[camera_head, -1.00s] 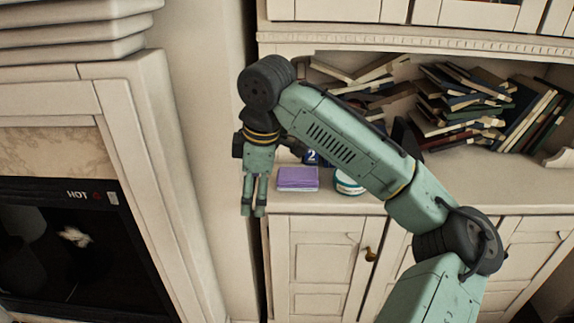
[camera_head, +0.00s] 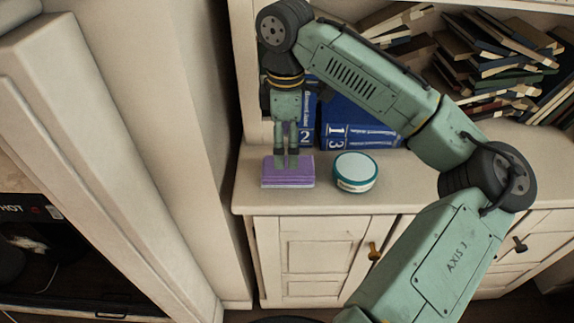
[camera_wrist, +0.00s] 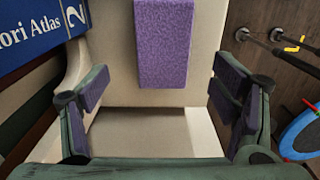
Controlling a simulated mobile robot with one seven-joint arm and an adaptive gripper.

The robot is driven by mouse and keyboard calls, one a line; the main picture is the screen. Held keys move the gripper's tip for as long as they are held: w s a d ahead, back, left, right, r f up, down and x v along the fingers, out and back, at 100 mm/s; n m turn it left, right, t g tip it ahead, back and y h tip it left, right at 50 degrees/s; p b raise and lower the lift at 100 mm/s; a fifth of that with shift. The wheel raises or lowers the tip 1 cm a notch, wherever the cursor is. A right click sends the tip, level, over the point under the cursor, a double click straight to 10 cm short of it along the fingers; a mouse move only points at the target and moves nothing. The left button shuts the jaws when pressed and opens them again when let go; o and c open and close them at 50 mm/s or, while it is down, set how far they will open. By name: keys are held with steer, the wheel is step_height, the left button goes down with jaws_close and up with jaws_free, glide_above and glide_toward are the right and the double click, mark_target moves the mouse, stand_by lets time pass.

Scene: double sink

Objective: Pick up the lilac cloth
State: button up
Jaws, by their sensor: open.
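The lilac cloth (camera_head: 287,179) is a folded, flat purple block lying on the cabinet top near its left front corner. In the wrist view the cloth (camera_wrist: 164,45) shows at the top middle, its upper end cut off by the picture edge. My gripper (camera_head: 287,161) points down over the cloth in the head view, its fingertips overlapping the cloth's back part. Whether they touch it I cannot tell. In the wrist view my gripper (camera_wrist: 160,90) is open, with one finger on each side and nothing held. The cloth's near end lies about midway between the two fingers.
A round white and teal tin (camera_head: 355,172) stands just right of the cloth. Blue volumes (camera_head: 350,125) stand close behind, and an atlas spine (camera_wrist: 35,35) is near the left finger. A pale wall column (camera_head: 150,110) rises to the left. Piled books (camera_head: 490,60) fill the shelf at right.

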mark_target(287, 165)
steer(key=shift+s+d+f+p, duration=0.1)
steer(key=shift+f+p, duration=0.3)
steer(key=shift+f, duration=1.35)
steer(key=shift+s+f+p, duration=0.1)
steer(key=shift+f+p, duration=0.3)
steer(key=shift+f, duration=1.35)
steer(key=shift+c, duration=0.5)
steer(key=c, duration=1.1)
steer(key=shift+r, duration=0.1)
